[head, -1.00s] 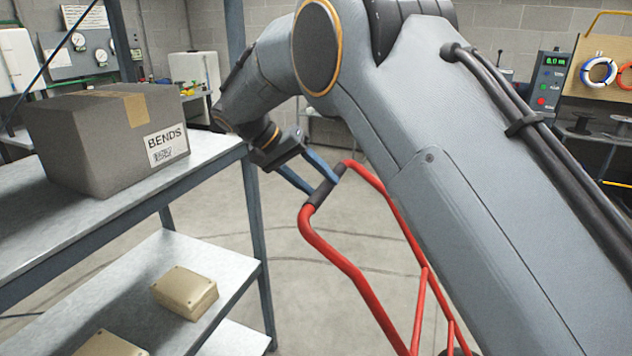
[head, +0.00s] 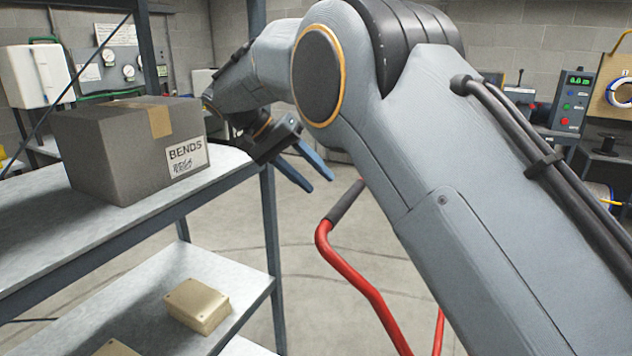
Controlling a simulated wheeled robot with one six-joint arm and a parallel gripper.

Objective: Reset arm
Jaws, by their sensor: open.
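My gripper (head: 318,183) is in the middle of the head view, at the end of my bent grey arm. Its two blue fingers point down and to the right, apart from each other, with nothing between them. Below it is a red cart handle (head: 352,272) with a dark grip (head: 347,201). The fingers are clear of the grip, a little above and left of it in the picture. My arm hides part of the handle and whatever stands behind it.
A shelf rack (head: 120,224) stands on the left, close to my gripper. A box marked BENDS (head: 115,160) sits on its upper shelf, and a tan box (head: 197,305) lies lower. Open floor (head: 315,310) shows between rack and handle. A control panel (head: 573,100) is at the back right.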

